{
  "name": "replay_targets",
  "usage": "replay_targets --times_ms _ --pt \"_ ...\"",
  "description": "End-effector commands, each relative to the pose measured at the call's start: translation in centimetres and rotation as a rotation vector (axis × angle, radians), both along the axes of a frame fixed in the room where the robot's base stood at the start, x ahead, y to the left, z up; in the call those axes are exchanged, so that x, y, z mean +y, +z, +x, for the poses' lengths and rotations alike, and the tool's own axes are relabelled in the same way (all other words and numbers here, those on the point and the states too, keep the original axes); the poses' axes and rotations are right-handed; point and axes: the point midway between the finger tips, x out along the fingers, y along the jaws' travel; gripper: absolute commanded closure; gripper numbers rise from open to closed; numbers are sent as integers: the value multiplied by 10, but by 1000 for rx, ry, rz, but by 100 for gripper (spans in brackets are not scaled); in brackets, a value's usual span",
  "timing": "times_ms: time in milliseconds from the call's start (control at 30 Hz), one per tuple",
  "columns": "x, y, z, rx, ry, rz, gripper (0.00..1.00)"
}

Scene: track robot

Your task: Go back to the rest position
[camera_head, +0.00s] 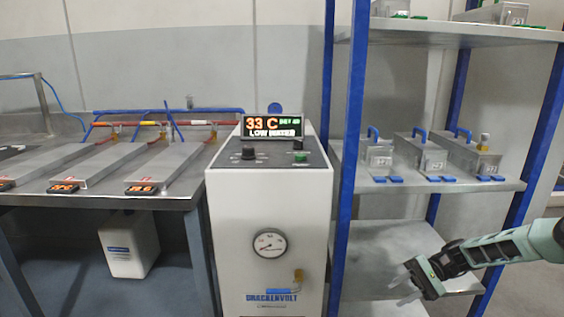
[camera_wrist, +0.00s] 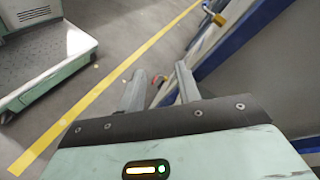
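My gripper (camera_head: 399,290) is at the lower right of the head view, at the end of my pale green arm, in front of the lower part of the blue-post shelf rack (camera_head: 353,130). In the wrist view my gripper (camera_wrist: 160,70) shows two grey fingers standing apart with nothing held between them. Floor and small red and green spots show beyond the fingertips; I cannot tell what the spots are.
A white machine (camera_head: 232,213) with a gauge and a display reading 33 C stands left of the rack. A metal bench (camera_head: 110,189) with flat plates is at the left. Metal boxes sit on the rack's shelves. The wrist view shows floor with a yellow line (camera_wrist: 110,80).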

Motion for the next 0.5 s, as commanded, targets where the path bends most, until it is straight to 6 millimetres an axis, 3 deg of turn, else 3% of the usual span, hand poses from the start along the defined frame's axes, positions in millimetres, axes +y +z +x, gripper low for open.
replay_targets --times_ms 100,267,500 --pt "44 12 -8 -63 139 -98 66" --pt "100 31 -35 -166 319 -235 66" --pt "162 52 -98 -351 561 -422 66"
